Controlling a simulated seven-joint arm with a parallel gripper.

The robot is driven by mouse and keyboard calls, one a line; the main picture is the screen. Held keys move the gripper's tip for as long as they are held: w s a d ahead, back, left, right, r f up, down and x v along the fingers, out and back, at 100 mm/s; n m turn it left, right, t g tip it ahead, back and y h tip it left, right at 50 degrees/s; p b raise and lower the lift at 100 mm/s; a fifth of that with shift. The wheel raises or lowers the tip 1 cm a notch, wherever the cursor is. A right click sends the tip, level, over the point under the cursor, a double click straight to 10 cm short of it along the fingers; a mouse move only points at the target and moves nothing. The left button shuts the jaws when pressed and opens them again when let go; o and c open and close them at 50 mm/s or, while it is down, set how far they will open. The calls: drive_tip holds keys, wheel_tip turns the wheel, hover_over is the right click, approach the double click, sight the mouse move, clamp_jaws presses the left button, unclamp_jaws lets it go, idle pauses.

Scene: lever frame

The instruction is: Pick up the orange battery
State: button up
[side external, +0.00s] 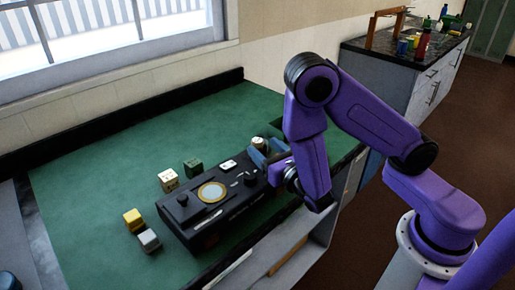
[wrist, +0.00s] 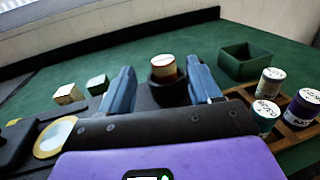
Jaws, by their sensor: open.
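In the wrist view, a short cylinder with a pale top and a reddish-orange band (wrist: 163,66), seemingly the orange battery, stands upright in a round black holder (wrist: 168,90). My gripper (wrist: 160,70) is open, with one blue finger to the left of the cylinder and one to the right. Gaps show on both sides, and nothing is held. I cannot tell the exact depth between the fingertips and the cylinder.
A wooden rack (wrist: 292,133) at the right of the wrist view holds several labelled cylinders. A green open box (wrist: 246,62) stands behind it. Small blocks, including a cream one (side external: 168,180) and a yellow one (side external: 133,219), lie around the device. The green mat (side external: 95,180) is clear at back left.

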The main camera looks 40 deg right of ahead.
sight(255, 138)
drive_tip(key=shift+d+x, duration=0.2)
drive_tip(key=shift+x, duration=3.1)
drive_tip(key=shift+s+f, duration=0.1)
drive_tip(key=c, duration=1.1)
